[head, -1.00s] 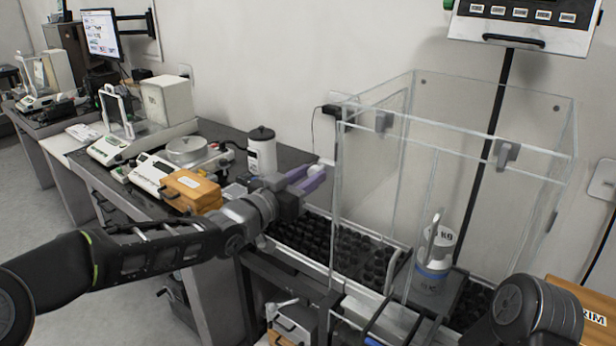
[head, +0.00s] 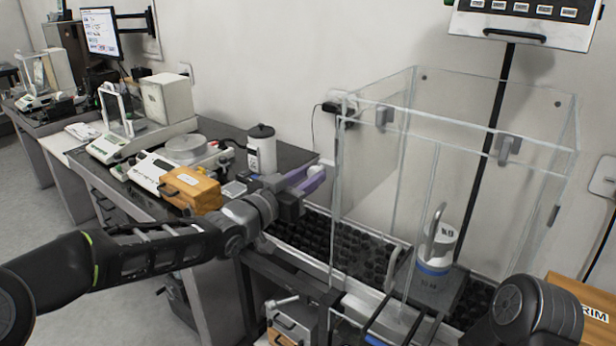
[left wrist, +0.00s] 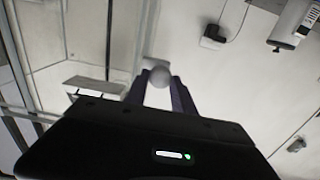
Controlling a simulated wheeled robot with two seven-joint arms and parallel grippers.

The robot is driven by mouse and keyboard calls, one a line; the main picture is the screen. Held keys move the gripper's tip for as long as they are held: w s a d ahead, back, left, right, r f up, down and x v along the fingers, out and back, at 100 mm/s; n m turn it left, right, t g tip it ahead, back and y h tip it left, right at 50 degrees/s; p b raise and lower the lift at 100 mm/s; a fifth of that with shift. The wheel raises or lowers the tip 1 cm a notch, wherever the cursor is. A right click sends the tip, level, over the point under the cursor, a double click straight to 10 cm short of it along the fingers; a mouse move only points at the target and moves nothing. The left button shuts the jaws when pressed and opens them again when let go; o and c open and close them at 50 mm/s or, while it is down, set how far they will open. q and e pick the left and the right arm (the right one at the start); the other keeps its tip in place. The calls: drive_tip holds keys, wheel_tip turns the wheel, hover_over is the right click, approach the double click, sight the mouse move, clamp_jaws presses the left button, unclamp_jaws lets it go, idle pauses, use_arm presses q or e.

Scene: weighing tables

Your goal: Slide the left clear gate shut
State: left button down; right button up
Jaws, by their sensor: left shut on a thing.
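The clear gate is on the left side of the transparent enclosure (head: 491,113). Its see-through edges overlap other panels, so how far open it stands is hard to tell. My left gripper (head: 314,180), with purple fingers, is at the enclosure's left side. It is shut on a pale round knob (left wrist: 160,77), which sits between the fingertips in the left wrist view. A weight with a blue band (head: 434,266) and a hooped handle stands on a dark plate inside the enclosure. My right gripper is out of view.
Black studded trays (head: 325,245) lie beneath the enclosure. A white bottle (head: 262,155), an orange case (head: 190,190) and balances stand on the table to the left. A display unit (head: 525,22) is on a pole behind. An orange box (head: 580,300) is at right.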

use_arm(q)
wheel_tip(320, 180, down, 24)
drive_tip(key=b, duration=1.8)
drive_tip(key=shift+b, duration=0.4)
drive_tip(key=c, duration=1.2)
unclamp_jaws()
drive_tip(key=shift+o, duration=0.6)
drive_tip(key=shift+r, duration=0.1)
drive_tip(key=v, duration=0.7)
drive_tip(key=shift+s+a+p, duration=0.25)
drive_tip(key=shift+s+p, duration=0.05)
drive_tip(key=shift+p, duration=0.1)
